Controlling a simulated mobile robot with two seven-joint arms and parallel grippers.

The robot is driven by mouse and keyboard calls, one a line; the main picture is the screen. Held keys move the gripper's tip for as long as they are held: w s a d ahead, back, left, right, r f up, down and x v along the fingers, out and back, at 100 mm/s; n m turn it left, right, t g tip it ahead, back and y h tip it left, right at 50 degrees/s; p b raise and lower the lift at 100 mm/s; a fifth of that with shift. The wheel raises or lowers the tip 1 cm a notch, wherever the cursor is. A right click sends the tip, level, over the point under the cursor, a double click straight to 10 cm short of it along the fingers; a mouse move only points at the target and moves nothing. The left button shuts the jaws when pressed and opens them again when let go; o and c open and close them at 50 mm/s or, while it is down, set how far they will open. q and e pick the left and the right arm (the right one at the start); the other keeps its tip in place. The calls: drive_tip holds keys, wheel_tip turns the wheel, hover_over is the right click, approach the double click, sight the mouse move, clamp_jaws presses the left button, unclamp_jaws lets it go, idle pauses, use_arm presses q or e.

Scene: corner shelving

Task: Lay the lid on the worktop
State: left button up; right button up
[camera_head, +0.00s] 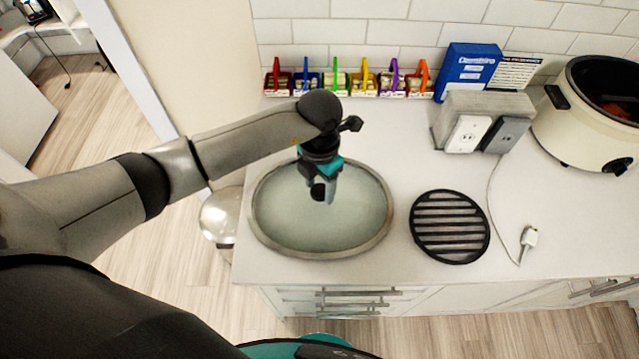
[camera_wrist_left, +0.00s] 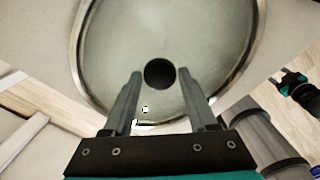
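The lid (camera_head: 285,205) is a large oval of pale green glass with a metal rim and a round black knob. It is at the left end of the worktop (camera_head: 400,285), near its left edge; I cannot tell whether it touches the surface. My left gripper (camera_head: 325,190) points down over the middle of the lid. In the left wrist view its two fingers (camera_wrist_left: 162,78) stand apart, with the black knob (camera_wrist_left: 160,73) in line between the tips. Firm contact with the knob does not show. A teal and black part of mine (camera_wrist_left: 294,87) at the right there may be the right gripper.
A black slatted trivet (camera_head: 450,227) lies right of the lid. Behind are several colored-handled baskets (camera_head: 335,83), a blue box (camera_head: 467,70) and an outlet block (camera_head: 487,112) with a white cable. An open slow cooker (camera_head: 583,135) stands at the right. A silver bin (camera_head: 217,217) is left of the worktop.

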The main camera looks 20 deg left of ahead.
sight(319, 190)
use_arm(q)
drive_tip(key=o, duration=0.3)
drive_tip(key=shift+r, duration=0.15)
wheel_tip(319, 190, up, 12)
drive_tip(key=shift+r, duration=0.1)
idle(0.3)
